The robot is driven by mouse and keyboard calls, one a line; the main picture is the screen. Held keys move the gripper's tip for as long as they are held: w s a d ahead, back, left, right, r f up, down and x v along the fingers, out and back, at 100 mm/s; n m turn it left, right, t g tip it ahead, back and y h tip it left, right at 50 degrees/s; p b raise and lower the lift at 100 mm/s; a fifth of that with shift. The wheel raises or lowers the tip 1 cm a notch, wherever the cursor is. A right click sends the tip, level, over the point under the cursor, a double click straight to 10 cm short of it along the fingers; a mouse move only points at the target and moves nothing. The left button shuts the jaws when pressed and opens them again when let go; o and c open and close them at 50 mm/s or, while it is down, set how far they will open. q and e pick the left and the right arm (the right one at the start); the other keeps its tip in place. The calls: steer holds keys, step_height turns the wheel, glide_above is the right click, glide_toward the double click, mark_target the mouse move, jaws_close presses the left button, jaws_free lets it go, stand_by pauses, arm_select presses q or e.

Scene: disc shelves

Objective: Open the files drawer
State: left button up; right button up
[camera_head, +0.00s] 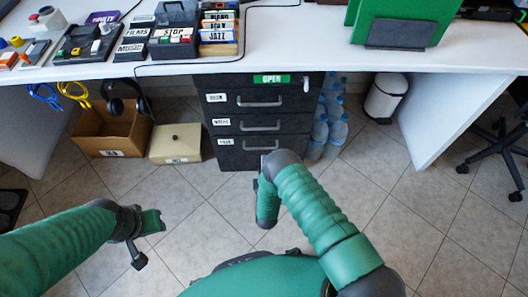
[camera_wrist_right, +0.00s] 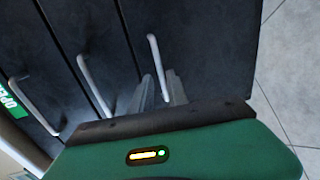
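A black drawer cabinet (camera_head: 230,117) stands under the desk with three labelled drawers, all flush. A green OPEN sign (camera_head: 271,79) is above them. The labels are too small to read surely. In the right wrist view, the rightmost handle (camera_wrist_right: 154,55) runs down between the fingers of my right gripper (camera_wrist_right: 163,88), which lie close on both sides. Whether they press on it is unclear. My left gripper (camera_head: 146,240) hangs empty over the floor at the left, away from the cabinet; its finger gap is unclear.
A cardboard box (camera_head: 112,133) and a cream box (camera_head: 175,144) stand left of the cabinet. Water bottles (camera_head: 338,130) stand right of it, then a white bin (camera_head: 385,97). The white desk (camera_head: 300,45) overhangs the cabinet. The tiled floor in front is clear.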

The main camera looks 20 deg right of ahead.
mark_target(264, 148)
steer(key=b+x, duration=0.3)
steer(key=x, duration=0.6)
steer(key=shift+s+r, duration=0.1)
jaws_close()
steer(key=shift+s, duration=0.1)
stand_by(0.8)
